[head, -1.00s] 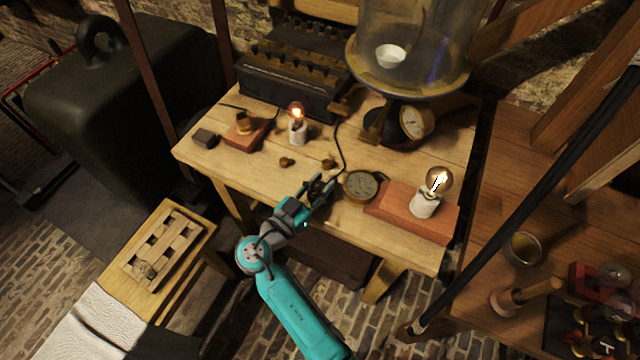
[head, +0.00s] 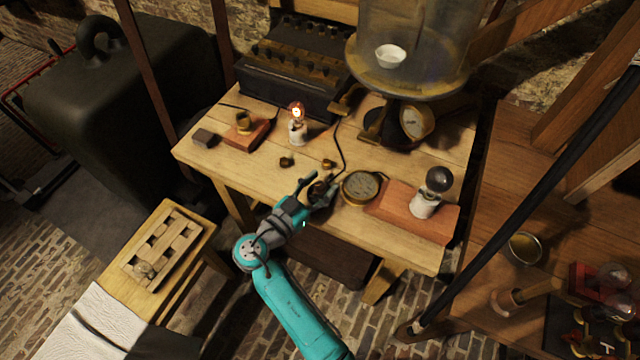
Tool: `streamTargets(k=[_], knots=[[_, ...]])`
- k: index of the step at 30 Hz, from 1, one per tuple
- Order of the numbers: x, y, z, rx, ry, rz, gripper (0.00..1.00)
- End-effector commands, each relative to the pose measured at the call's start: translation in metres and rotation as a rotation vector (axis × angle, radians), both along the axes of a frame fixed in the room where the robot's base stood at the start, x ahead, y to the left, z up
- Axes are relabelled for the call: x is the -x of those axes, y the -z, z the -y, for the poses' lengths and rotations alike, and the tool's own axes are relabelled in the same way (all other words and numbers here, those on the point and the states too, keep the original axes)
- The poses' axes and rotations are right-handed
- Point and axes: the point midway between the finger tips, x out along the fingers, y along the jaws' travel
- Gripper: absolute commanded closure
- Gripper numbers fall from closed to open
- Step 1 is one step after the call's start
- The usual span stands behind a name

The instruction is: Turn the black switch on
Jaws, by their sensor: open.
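My gripper (head: 318,186) is open over the front edge of the wooden table, just left of a round brass gauge. A small dark brownish thing (head: 319,188) shows between its fingers, partly hidden by them. It may be the black switch, but I cannot tell, nor read its position. The bulb (head: 438,180) in a white holder on the right board is dark. Another bulb (head: 297,111) in a white holder further back glows orange. A small dark block (head: 204,138) lies at the table's left end.
The round gauge (head: 361,188) sits close right of my gripper, beside the reddish board (head: 391,203). Two small brass knobs (head: 287,161) (head: 329,164) stand behind it. A black cable (head: 342,150) runs down the table. A glass jar apparatus (head: 410,45) stands at the back.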

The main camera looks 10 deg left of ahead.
Motion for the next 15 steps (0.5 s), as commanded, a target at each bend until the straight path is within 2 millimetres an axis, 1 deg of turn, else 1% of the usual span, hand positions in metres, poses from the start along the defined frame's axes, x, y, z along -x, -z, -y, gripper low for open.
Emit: streamTargets(k=[5,8,15], knots=[[0.011,0.0,-0.008,0.0,-0.003,0.0,0.45],[0.025,0.0,-0.018,0.0,-0.004,0.0,0.45],[0.065,0.0,-0.045,0.0,-0.004,0.0,0.45]])
